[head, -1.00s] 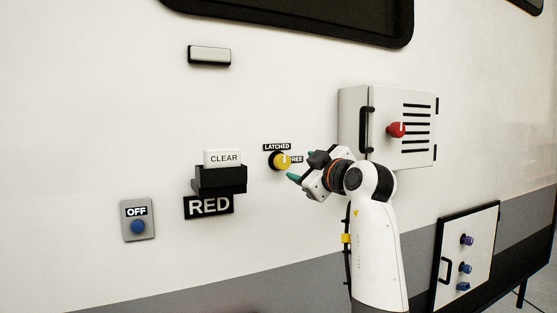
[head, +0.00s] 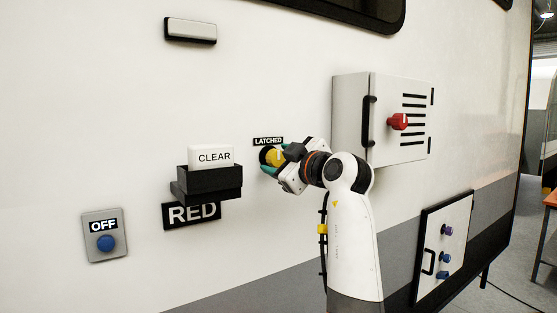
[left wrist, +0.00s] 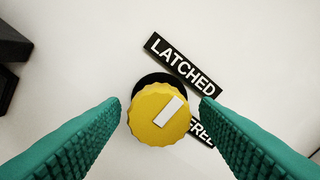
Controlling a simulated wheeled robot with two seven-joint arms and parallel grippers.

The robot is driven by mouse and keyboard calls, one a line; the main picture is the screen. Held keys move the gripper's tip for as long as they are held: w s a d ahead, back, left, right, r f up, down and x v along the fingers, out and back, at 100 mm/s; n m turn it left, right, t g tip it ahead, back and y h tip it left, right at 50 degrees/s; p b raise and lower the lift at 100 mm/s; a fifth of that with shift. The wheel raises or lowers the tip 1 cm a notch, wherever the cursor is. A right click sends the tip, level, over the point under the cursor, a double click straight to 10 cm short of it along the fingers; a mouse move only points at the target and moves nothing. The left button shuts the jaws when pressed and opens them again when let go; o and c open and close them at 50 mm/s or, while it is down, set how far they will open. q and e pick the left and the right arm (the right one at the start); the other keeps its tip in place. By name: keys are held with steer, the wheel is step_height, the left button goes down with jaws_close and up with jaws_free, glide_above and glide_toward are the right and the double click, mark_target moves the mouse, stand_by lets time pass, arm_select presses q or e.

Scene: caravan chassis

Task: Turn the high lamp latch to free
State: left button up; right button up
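The high lamp latch is a round yellow knob (head: 275,157) with a white pointer bar on the white wall. In the left wrist view the knob (left wrist: 158,117) sits between my fingers, and its bar slants up toward the LATCHED label (left wrist: 182,67). The FREE label (left wrist: 203,131) is lower right there, partly behind the right finger. The LATCHED label (head: 268,141) also shows above the knob in the head view, where FREE is hidden. My left gripper (left wrist: 161,104) is open, its green fingers either side of the knob with small gaps visible. My right gripper is not in view.
A black holder (head: 208,181) with a CLEAR card (head: 212,156) stands out left of the knob. A grey cabinet (head: 352,116) with a red knob (head: 398,121) stands to the right. A blue OFF button (head: 106,243) is lower left, and a small panel (head: 433,268) lower right.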

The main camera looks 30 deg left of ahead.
arm_select(q)
steer(key=c, duration=0.9)
steer(key=shift+o, duration=0.2)
steer(key=shift+m, duration=0.4)
steer(key=m, duration=0.3)
steer(key=shift+s+b, duration=0.1)
steer(key=shift+b, duration=0.25)
steer(key=m, duration=0.5)
steer(key=shift+r+m, duration=0.1)
steer(key=shift+m, duration=0.2)
steer(key=m, duration=0.4)
steer(key=shift+r, duration=0.1)
steer(key=shift+m+p, duration=0.3)
steer(key=shift+m, duration=1.9)
